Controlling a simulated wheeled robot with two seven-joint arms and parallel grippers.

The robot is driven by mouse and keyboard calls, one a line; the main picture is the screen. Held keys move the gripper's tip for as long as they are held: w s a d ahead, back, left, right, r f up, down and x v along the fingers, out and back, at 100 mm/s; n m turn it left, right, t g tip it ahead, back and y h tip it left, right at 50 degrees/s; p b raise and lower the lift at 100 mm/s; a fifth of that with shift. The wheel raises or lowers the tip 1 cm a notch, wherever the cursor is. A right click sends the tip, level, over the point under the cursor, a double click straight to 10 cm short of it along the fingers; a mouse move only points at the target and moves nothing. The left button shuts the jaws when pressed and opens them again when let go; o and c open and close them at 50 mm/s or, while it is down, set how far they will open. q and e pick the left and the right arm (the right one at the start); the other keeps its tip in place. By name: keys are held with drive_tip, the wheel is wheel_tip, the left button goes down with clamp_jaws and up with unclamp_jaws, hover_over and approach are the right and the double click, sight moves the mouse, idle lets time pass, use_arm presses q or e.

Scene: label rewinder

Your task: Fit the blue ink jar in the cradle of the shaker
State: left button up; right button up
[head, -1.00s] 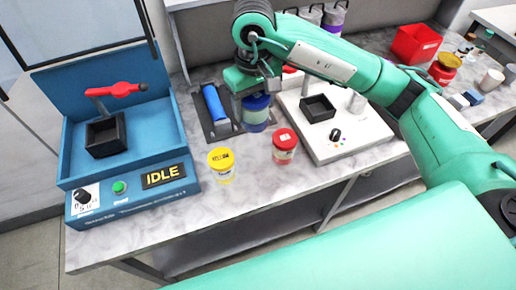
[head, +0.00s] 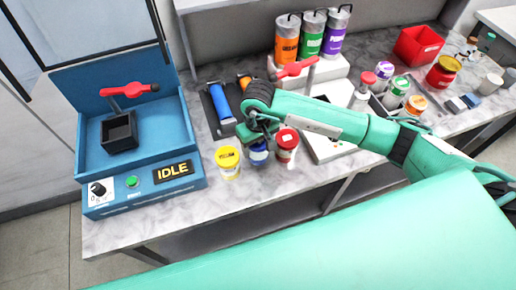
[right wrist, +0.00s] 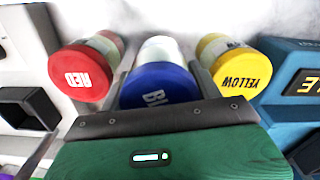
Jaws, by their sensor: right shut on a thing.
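The blue ink jar (head: 258,153) has a blue lid and sits between the fingers of my right gripper (head: 257,141). In the right wrist view the jar (right wrist: 158,88) is gripped with its lid facing the camera. I cannot tell if its base touches the table. The blue shaker (head: 140,180) stands at the left with an IDLE display. Its black, square, open-topped cradle (head: 119,132) looks empty. A red clamp handle (head: 129,89) is above the cradle. My left gripper is not in view.
A yellow jar (head: 228,162) and a red jar (head: 286,145) stand close on either side of the blue jar. A white machine (head: 325,150) is partly behind my right arm. A dark tray with a blue roller (head: 220,103) lies behind. Bare marble lies along the front.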

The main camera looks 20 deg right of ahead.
wheel_tip(320, 180, down, 3)
drive_tip(key=shift+p, duration=0.65)
drive_tip(key=shift+f, duration=0.35)
drive_tip(key=shift+f+b, duration=0.2)
drive_tip(key=shift+b, duration=0.1)
drive_tip(key=o, duration=1)
drive_tip(key=shift+c, duration=0.2)
drive_tip(key=shift+r, duration=0.1)
